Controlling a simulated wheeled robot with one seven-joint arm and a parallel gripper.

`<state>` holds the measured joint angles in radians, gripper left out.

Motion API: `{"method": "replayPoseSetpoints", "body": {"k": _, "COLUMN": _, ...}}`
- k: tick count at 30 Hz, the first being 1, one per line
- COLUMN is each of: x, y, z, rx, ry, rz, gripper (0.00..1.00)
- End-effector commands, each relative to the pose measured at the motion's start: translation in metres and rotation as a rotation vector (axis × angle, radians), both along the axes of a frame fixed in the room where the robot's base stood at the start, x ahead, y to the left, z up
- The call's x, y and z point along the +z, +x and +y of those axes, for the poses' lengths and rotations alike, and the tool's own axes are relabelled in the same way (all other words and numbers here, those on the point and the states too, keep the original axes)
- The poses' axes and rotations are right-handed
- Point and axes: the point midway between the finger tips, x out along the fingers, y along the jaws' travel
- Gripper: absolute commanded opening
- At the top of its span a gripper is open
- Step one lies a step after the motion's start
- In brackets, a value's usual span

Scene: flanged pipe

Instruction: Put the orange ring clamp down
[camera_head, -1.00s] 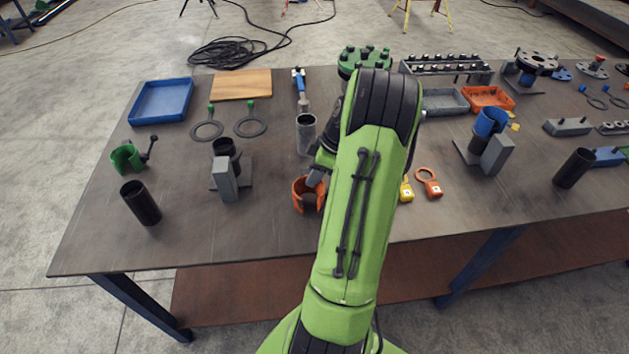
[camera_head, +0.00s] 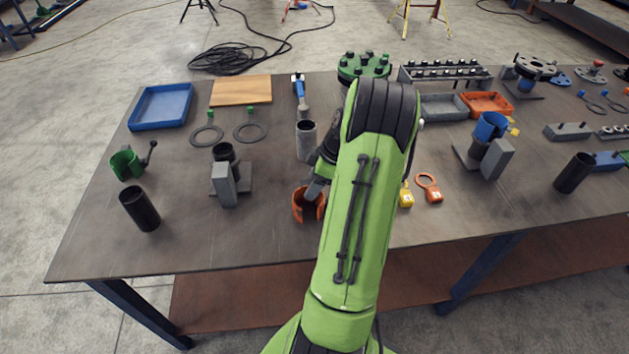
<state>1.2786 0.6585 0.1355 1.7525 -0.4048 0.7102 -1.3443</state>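The orange ring clamp (camera_head: 306,208) is an open, curved band at the front middle of the table, just left of my green arm. It looks to be at or very near the table top; I cannot tell whether it touches. My gripper (camera_head: 314,190) is at the clamp's upper right side, with a grey finger reaching into or against the band. My arm hides much of the gripper, so its grip on the clamp is not clear.
A grey pipe (camera_head: 306,140) stands behind the clamp. A grey block (camera_head: 225,186) with a dark pipe is to the left, and a yellow tag (camera_head: 406,196) and orange ring tag (camera_head: 431,190) lie to the right. The table (camera_head: 255,240) is bare in front.

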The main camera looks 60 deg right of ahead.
Motion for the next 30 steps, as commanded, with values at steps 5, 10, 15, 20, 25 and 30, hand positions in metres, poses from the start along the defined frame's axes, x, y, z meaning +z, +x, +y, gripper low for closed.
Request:
{"method": "replayPoseSetpoints", "body": {"k": 5, "x": 0.044, "y": -0.015, "z": -0.009, "rx": -0.003, "ry": -0.008, "rz": -0.003, "gripper": 0.64}}
{"method": "replayPoseSetpoints", "body": {"k": 10, "x": 0.086, "y": -0.03, "z": -0.016, "rx": -0.003, "ry": -0.005, "rz": -0.001, "gripper": 0.64}}
{"method": "replayPoseSetpoints", "body": {"k": 15, "x": 0.109, "y": -0.039, "z": -0.019, "rx": -0.001, "ry": -0.003, "rz": -0.001, "gripper": 0.64}}
{"method": "replayPoseSetpoints", "body": {"k": 20, "x": 0.112, "y": -0.041, "z": -0.02, "rx": -0.001, "ry": -0.002, "rz": -0.001, "gripper": 0.64}}
{"method": "replayPoseSetpoints", "body": {"k": 25, "x": 0.124, "y": -0.026, "z": -0.002, "rx": -0.002, "ry": -0.011, "rz": 0.015, "gripper": 0.64}}
{"method": "replayPoseSetpoints", "body": {"k": 30, "x": 0.176, "y": 0.022, "z": 0.1, "rx": -0.072, "ry": -0.06, "rz": 0.078, "gripper": 0.64}}
